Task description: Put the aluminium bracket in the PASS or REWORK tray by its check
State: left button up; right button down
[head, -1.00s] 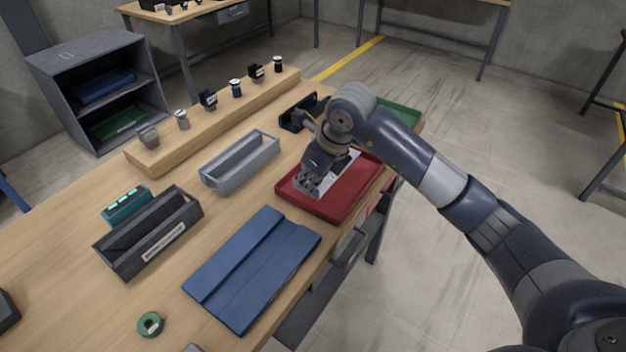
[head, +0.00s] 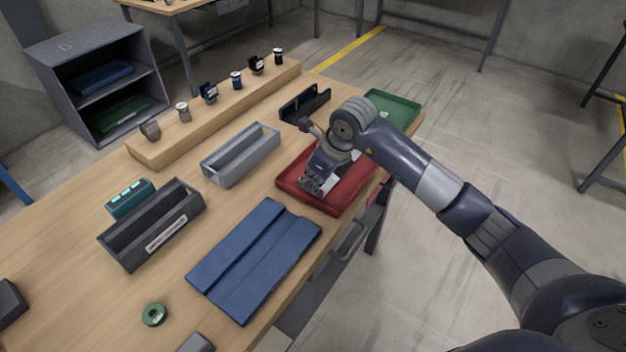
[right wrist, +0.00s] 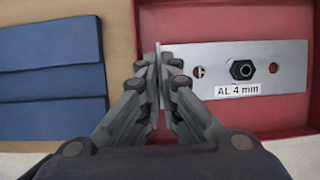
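The aluminium bracket (right wrist: 208,68) is a pale metal plate with an upright flange at its left end, a dark hex nut in its middle, two holes and an "AL 4 mm" label. In the right wrist view it lies over the red tray (right wrist: 222,17), inside its walls. My right gripper (right wrist: 159,75) is shut on the flange, one finger on each side. In the head view my right gripper (head: 314,188) is low at the red tray's near left part and hides most of the bracket. Whether the bracket touches the tray floor cannot be told. My left gripper is out of view.
A green tray (head: 405,107) stands behind the red one. A blue folded mat (head: 238,268), a grey bin (head: 222,172), a black bin (head: 125,252), a teal device (head: 130,198) and a green ring (head: 154,314) are on the table. A black holder (head: 298,110) stands left of my wrist.

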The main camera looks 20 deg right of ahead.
jog(key=shift+f, duration=0.3)
jog(key=c, duration=2.1)
grip_release()
jog(key=shift+r+p, duration=0.4)
jog(key=shift+r, duration=0.2)
jog(key=b+v, duration=0.2)
jog(key=v, duration=1)
jog(key=shift+r, duration=0.1)
